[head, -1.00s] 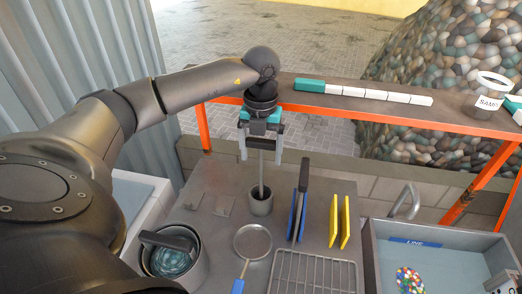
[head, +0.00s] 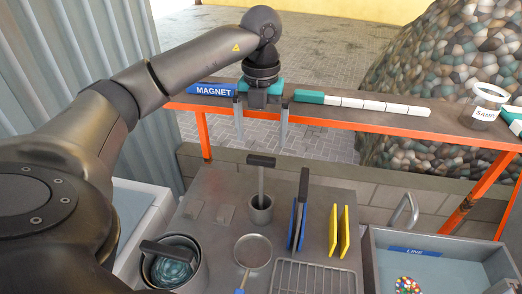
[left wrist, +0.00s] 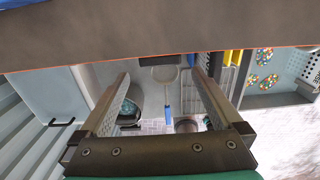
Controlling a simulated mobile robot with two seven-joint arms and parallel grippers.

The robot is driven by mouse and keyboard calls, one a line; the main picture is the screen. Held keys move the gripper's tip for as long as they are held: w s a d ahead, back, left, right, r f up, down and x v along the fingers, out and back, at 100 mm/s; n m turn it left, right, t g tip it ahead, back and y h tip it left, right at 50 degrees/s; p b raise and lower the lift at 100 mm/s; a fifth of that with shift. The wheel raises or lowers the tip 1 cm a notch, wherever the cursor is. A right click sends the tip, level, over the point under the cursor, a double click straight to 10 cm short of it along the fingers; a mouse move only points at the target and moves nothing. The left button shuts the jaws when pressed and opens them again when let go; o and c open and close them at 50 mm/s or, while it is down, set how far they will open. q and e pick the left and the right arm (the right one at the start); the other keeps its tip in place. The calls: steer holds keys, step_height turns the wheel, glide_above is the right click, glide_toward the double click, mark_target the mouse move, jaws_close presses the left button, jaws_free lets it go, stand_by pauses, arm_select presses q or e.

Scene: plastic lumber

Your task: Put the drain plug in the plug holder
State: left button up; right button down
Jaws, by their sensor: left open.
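The drain plug, a thin rod with a black crossbar handle (head: 261,161), stands roughly upright in the head view. Its lower end is hidden inside the plug holder, a small grey cup (head: 261,211) on the metal counter. The black handle also shows in the left wrist view (left wrist: 163,60). My left gripper (head: 262,122) is open and empty, above the handle and apart from it. Its two fingers also show spread in the left wrist view (left wrist: 160,82). My right gripper is not in view.
A pot (head: 194,278), a strainer (head: 253,251), blue and yellow boards (head: 340,232) and a wire rack (head: 313,275) are close by. A shelf (head: 400,120) with an orange edge runs behind. A sink (head: 440,262) is at the right.

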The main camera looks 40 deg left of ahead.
arm_select(q)
steer(key=shift+r, duration=2.2)
